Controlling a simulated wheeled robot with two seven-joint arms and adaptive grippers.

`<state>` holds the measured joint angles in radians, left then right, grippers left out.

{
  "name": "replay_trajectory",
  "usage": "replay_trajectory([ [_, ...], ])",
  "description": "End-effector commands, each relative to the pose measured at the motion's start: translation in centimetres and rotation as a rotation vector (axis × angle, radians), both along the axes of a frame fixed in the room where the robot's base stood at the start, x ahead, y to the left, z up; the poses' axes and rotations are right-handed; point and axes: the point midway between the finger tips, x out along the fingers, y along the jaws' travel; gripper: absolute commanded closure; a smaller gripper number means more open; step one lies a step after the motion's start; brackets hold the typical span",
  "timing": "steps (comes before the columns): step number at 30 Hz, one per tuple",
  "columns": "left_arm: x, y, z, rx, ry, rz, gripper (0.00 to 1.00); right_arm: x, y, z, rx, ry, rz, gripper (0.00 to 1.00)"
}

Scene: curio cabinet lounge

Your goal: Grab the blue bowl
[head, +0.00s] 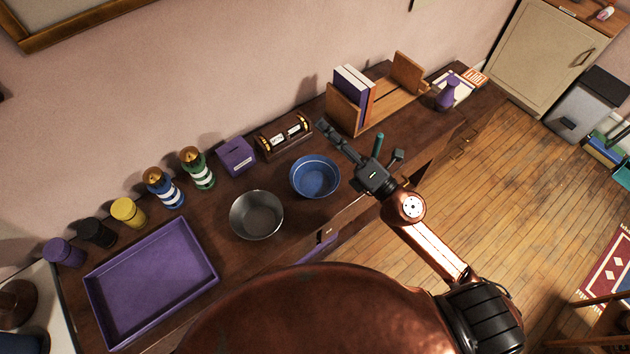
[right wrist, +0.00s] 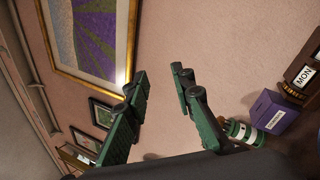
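The blue bowl (head: 315,177) stands upright and looks empty on the dark wooden cabinet top, near its front edge. My right gripper (head: 349,135) is just right of the bowl in the head view, apart from it, with its fingers spread and pointing towards the wall. In the right wrist view the two green fingers (right wrist: 158,79) are apart with nothing between them. The bowl does not show in the right wrist view. My left gripper is not in view.
A grey metal bowl (head: 257,215) stands close left of the blue bowl. Behind are a brown calendar box (head: 283,135), a purple box (head: 236,156) and a wooden book rack (head: 343,110). A purple tray (head: 150,280) and several jars lie further left.

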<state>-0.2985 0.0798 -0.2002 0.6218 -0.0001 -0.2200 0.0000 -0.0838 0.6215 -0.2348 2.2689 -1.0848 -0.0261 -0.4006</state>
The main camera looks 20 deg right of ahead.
Motion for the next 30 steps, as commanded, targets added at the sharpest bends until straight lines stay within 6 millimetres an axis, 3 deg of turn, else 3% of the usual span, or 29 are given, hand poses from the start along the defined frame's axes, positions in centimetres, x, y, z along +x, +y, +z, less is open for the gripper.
replay_trajectory([
  [1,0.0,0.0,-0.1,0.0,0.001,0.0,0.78,-1.5,3.9,0.3,-0.19,-0.101,0.1,0.77],
  [3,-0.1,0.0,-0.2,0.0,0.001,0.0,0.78,-4.0,8.4,-1.2,-0.459,-0.227,0.229,0.77],
  [5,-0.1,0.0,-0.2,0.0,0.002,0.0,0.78,-5.8,11.0,-4.0,-0.698,-0.322,0.333,0.77],
  [7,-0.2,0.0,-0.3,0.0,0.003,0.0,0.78,-7.4,12.4,-8.2,-0.978,-0.415,0.445,0.77],
  [10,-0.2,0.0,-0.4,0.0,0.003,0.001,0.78,-8.0,11.0,-14.5,-1.356,-0.495,0.578,0.77],
  [12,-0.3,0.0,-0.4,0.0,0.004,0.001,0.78,-7.6,8.6,-17.9,-1.584,-0.518,0.65,0.77],
  [15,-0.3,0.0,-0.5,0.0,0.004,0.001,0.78,-6.6,4.5,-21.2,-1.841,-0.515,0.723,0.77],
  [18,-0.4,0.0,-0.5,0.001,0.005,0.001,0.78,-5.7,1.3,-22.7,-2.005,-0.494,0.766,0.77],
  [21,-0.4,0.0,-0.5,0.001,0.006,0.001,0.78,-5.2,-0.4,-23.5,-2.085,-0.476,0.788,0.77],
  [30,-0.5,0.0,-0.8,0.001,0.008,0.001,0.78,-3.8,0.3,-26.0,-2.1,-0.47,0.794,0.77],
])
